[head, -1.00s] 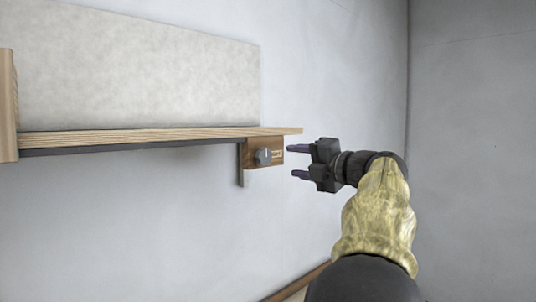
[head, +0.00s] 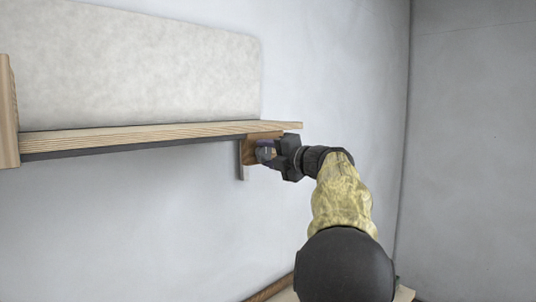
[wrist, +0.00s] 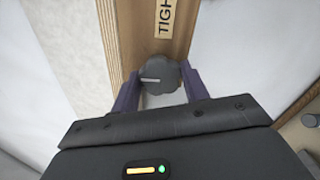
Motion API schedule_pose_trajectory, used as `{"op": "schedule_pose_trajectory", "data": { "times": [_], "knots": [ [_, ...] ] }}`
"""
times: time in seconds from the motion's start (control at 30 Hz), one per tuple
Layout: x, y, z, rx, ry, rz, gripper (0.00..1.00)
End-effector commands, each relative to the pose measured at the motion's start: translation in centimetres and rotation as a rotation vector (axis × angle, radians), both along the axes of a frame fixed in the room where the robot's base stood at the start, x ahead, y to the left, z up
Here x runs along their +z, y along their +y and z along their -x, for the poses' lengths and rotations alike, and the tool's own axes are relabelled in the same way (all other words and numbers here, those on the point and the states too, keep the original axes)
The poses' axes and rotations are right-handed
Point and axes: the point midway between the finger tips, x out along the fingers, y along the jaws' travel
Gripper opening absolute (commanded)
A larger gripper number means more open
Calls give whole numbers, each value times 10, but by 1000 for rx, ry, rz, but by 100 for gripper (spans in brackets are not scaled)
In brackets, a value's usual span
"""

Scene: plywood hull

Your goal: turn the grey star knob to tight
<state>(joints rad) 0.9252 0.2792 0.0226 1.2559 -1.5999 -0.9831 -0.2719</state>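The grey star knob (wrist: 158,78) sits on a wooden bracket (wrist: 120,25) in the wrist view, with a light pointer line on its face. A label reading "TIGH", cut off by the picture edge, is beside it (wrist: 165,18). My gripper (wrist: 158,88) has its two purple fingers on either side of the knob, with a narrow gap visible at least on the left; contact on the right is unclear. In the head view the knob (head: 264,153) is partly covered by my gripper (head: 268,152), just under the shelf end.
A wooden shelf (head: 150,137) runs above the bracket, with a pale panel (head: 140,65) behind it. A wooden post (head: 8,110) stands at the left. The space below the shelf is clear down to a ledge at the bottom.

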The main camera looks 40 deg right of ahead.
Motion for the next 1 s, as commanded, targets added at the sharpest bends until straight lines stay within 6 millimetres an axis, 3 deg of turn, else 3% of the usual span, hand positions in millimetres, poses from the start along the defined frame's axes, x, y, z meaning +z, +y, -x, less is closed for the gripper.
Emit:
{"op": "schedule_pose_trajectory", "data": {
  "times": [0.03, 0.1, 0.57, 1.0],
  "knots": [
    [0, 0, 0, 0, 1, 0, 33],
    [0, 0, 0, 0, 1, 0, 22],
    [1, 0, 0, 0, 8, -70, 22],
    [4, 0, 0, 1, 34, -387, 22]
  ]
}}
